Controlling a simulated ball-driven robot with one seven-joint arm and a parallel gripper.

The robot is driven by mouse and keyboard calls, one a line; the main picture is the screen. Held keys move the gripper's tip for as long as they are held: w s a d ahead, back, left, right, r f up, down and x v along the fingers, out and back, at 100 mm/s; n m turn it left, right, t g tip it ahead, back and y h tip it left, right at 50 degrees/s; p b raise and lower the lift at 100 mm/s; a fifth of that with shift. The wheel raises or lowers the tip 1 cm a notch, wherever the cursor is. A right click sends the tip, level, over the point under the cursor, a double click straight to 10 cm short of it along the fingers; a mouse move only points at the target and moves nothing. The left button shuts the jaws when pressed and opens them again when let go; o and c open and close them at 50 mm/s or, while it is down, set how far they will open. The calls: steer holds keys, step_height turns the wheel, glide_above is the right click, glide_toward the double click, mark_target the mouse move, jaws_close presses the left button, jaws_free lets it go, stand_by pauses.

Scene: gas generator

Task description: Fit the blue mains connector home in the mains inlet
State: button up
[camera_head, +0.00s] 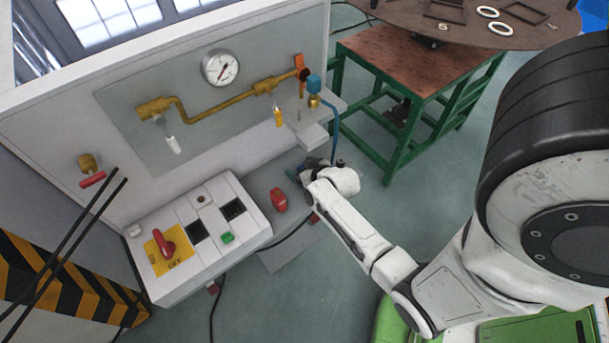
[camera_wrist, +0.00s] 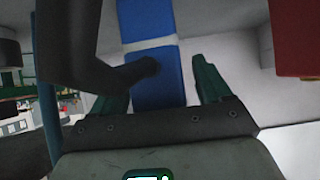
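The blue mains connector (camera_wrist: 153,88), a blue body with a pale band, shows in the wrist view between the two dark green fingers of my gripper (camera_wrist: 165,88). The fingers stand apart, with a visible gap between the connector and the right finger. A bent black part covers some of the connector's left side, and its far end is out of view. In the head view my gripper (camera_head: 298,174) is low beside the panel, with a small bit of blue at it, mostly hidden. I cannot make out the mains inlet for certain.
A red part (camera_head: 279,200) sits left of my gripper; a red block also shows at the wrist view's right (camera_wrist: 292,38). The control box (camera_head: 205,235) with a red switch lies further left. A blue hose (camera_head: 335,125) hangs near my gripper. A green-framed table (camera_head: 425,70) stands behind.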

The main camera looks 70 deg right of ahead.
steer(key=c, duration=1.1)
steer(key=shift+r, duration=0.1)
steer(key=shift+c, duration=0.2)
